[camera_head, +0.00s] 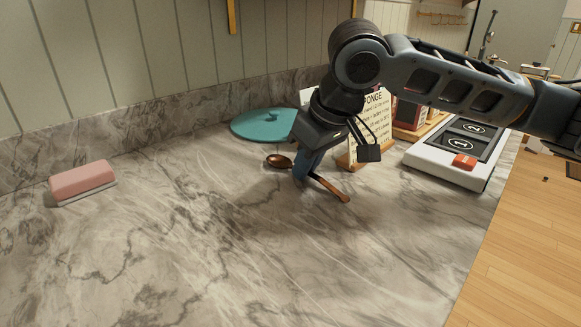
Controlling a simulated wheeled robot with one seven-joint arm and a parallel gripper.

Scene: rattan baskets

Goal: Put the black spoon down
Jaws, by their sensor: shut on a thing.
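A spoon (331,188) with a brown, wood-like look is in the head view near the middle of the marble counter (230,260); no black spoon shows. Its dark brown bowl (278,161) points to the left and its handle runs down to the right. My gripper (302,176) points down and is shut on the spoon's middle, which the fingers hide. The spoon is at or just above the counter; I cannot tell whether it touches.
A pink sponge-like block (82,180) lies at the left. A teal lid (263,123) lies behind my gripper. A recipe card (371,125) on a wooden stand and a white scale-like device (450,165) stand at the right. The front counter is clear.

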